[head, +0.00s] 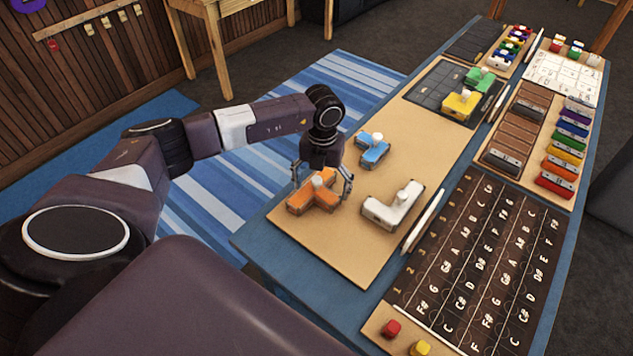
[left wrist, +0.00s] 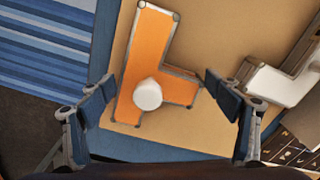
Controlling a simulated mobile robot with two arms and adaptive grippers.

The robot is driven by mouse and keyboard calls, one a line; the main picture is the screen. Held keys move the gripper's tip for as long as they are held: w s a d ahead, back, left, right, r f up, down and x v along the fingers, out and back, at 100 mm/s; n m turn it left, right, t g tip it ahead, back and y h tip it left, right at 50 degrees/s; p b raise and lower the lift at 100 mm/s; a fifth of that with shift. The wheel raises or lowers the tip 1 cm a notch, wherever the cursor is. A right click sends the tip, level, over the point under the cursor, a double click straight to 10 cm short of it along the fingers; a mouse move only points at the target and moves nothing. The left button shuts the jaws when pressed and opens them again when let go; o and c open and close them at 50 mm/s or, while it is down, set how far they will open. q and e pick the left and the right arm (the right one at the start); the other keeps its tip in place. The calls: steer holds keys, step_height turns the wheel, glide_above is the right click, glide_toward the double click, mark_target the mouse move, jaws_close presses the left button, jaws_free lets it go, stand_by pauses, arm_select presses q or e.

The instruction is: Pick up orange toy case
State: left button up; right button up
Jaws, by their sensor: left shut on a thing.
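The orange toy case (head: 312,198) is T-shaped, with grey edges and a white knob on top. It is at the near left corner of the tan board (head: 345,245). My left gripper (head: 322,186) is above it, with one finger on each side, shut on the case. In the left wrist view the orange toy case (left wrist: 152,55) lies between the fingers of my left gripper (left wrist: 160,90), with the white knob midway. I cannot tell whether the case touches the board. My right gripper is not in view.
A white L-shaped case (head: 393,207) is close to the right, and a blue case (head: 373,152) lies behind. Yellow (head: 460,104) and green (head: 480,78) cases sit on a dark grid tray farther back. A black lettered board (head: 480,260) covers the near right of the table.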

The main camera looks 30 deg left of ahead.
arm_select(q)
steer(key=c, duration=0.4)
steer(key=shift+r, duration=0.1)
